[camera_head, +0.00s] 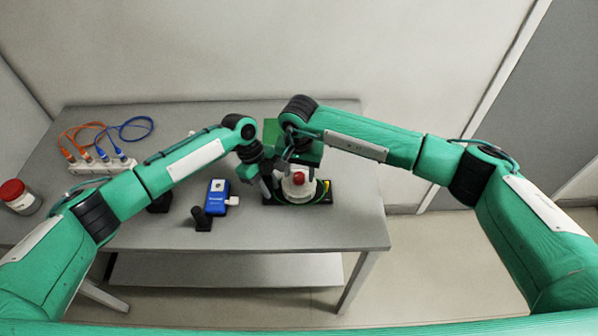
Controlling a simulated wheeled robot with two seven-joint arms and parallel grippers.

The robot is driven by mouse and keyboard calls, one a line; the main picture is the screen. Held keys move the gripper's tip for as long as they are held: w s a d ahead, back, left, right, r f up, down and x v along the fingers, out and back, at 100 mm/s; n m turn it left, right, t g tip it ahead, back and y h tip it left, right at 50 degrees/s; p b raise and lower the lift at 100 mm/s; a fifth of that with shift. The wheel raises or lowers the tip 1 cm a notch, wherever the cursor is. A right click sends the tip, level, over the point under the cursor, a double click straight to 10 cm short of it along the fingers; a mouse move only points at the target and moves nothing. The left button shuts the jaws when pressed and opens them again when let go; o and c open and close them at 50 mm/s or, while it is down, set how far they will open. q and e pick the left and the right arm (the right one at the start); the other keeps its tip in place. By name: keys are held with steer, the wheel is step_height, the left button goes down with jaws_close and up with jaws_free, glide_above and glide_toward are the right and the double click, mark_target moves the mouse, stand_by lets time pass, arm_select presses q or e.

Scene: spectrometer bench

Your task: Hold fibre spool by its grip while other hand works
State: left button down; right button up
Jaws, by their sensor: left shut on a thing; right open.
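The fibre spool (299,194) is white with a red top piece and sits upright on a black base (325,198) at the right part of the table. Green fibre curves around its lower edge. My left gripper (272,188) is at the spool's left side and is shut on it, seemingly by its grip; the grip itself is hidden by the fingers. My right gripper (300,168) is open just above and behind the red top piece, and its fingers hide the back of the spool.
A blue device (218,193) and a small black stand (202,219) are left of the spool. A white power strip (103,166) with orange and blue cables and a red-lidded jar (18,198) are at the far left. The table's front right (330,231) is bare.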

steer(key=shift+f, duration=0.4)
steer(key=c, duration=1)
steer(key=shift+m, duration=0.4)
steer(key=m, duration=0.2)
steer(key=shift+m, duration=0.4)
steer(key=m, duration=0.3)
steer(key=shift+m, duration=0.3)
steer(key=m, duration=0.6)
steer(key=shift+m, duration=0.3)
